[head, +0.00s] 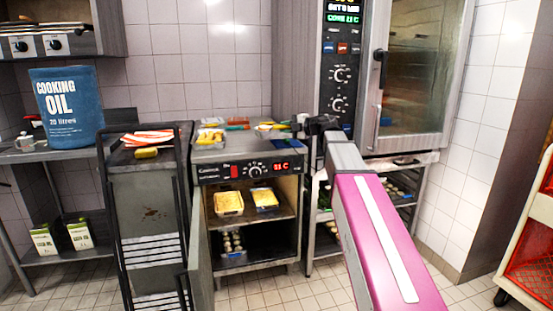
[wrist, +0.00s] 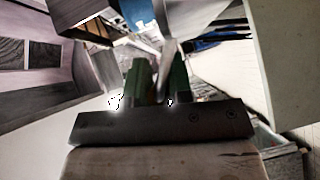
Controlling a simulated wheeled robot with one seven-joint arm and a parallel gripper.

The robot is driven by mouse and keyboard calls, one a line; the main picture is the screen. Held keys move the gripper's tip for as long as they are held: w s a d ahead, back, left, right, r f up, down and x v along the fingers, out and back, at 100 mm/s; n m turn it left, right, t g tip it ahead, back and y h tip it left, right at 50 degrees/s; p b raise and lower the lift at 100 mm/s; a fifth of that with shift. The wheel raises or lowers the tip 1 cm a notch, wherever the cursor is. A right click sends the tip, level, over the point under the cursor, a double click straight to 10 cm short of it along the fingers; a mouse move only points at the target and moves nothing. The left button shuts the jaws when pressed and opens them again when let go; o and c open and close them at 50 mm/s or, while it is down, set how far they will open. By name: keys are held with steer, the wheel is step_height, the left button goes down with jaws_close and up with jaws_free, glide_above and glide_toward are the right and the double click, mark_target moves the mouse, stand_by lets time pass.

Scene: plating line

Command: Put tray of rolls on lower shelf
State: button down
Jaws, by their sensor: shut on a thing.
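In the wrist view my gripper (wrist: 160,82) has green fingers closed on a thin grey piece (wrist: 166,64). I cannot tell what that piece belongs to.
Two food containers, one left (head: 229,203) and one right (head: 265,199), fill the cabinet's upper shelf. Its door (head: 200,250) stands open at left, beside a dark trolley (head: 150,205). A red and white cart (head: 530,235) stands at right. Floor in front is clear.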

steer(key=w, duration=0.4)
steer(key=shift+w+f, duration=0.15)
steer(key=shift+w, duration=0.05)
steer(key=shift+s+f, duration=0.1)
steer(key=shift+s, duration=0.05)
steer(key=s+a+f, duration=0.2)
steer(key=s, duration=0.8)
steer(key=s+a+f, duration=0.2)
steer(key=s+f, duration=0.1)
steer(key=s, duration=0.7)
steer(key=shift+s+a, duration=0.15)
steer(key=shift+s, duration=0.05)
stand_by(1.4)
steer(key=shift+w+a+r, duration=0.25)
steer(key=shift+w+r, duration=0.15)
steer(key=shift+w, duration=0.25)
steer(key=shift+w+a+r, duration=0.3)
steer(key=shift+w+r, duration=0.1)
steer(key=shift+w, duration=0.3)
steer(key=shift+w+a+r, duration=0.25)
steer(key=shift+w+r, duration=0.15)
steer(key=shift+w, duration=0.25)
steer(key=shift+s, duration=0.1)
